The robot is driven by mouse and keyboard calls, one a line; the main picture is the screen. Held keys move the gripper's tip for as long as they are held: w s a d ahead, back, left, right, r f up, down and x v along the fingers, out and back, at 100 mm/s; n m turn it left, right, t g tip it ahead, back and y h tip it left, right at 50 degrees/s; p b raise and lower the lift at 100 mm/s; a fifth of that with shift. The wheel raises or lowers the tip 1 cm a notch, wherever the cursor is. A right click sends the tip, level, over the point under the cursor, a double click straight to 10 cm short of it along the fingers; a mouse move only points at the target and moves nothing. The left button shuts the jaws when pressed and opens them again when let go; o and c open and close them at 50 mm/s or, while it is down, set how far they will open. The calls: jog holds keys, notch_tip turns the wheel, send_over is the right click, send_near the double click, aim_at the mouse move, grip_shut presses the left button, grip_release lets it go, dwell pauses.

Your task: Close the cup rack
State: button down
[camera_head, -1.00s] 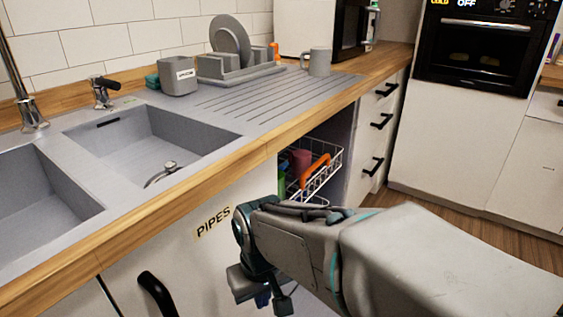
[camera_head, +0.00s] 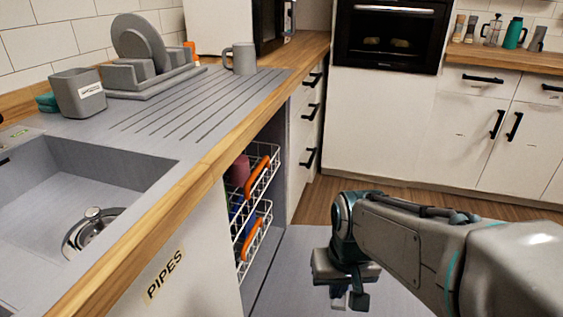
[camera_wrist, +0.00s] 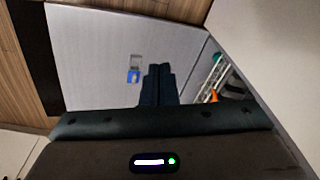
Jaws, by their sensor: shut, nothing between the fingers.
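Two white wire racks with orange handles sit one above the other in the opening under the counter, in the head view. The upper rack (camera_head: 262,168) holds a dark red cup (camera_head: 238,172). The lower rack (camera_head: 252,240) is partly hidden by the cabinet front. I cannot tell how far either rack stands out. My gripper (camera_head: 348,300) points down, right of the racks and apart from them, above a grey panel (camera_head: 290,262). In the wrist view, my gripper (camera_wrist: 157,85) is shut and empty; a rack (camera_wrist: 210,78) shows at the right.
The grey panel lies low in front of the opening, like a lowered door. The wooden counter edge (camera_head: 200,170) runs above the racks. White drawers with black handles (camera_head: 312,112) stand beyond. Bare wooden floor (camera_head: 325,205) lies behind my gripper.

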jog(key=w+a+r+m+y+p, duration=0.25)
jog(key=w+m, duration=0.25)
jog(key=w, duration=0.4)
jog(key=m+t+y+p, duration=0.15)
jog(key=m+y, duration=0.45)
jog(key=m, duration=1.1)
send_near(256, 187)
notch_tip(256, 187, down, 5)
jog(key=a, duration=0.2)
jog(key=a+t+b, duration=0.1)
jog(key=shift+w, duration=0.25)
jog(key=shift+w+a+r, duration=0.15)
jog(key=shift+w+a, duration=0.1)
jog(key=shift+a, duration=0.25)
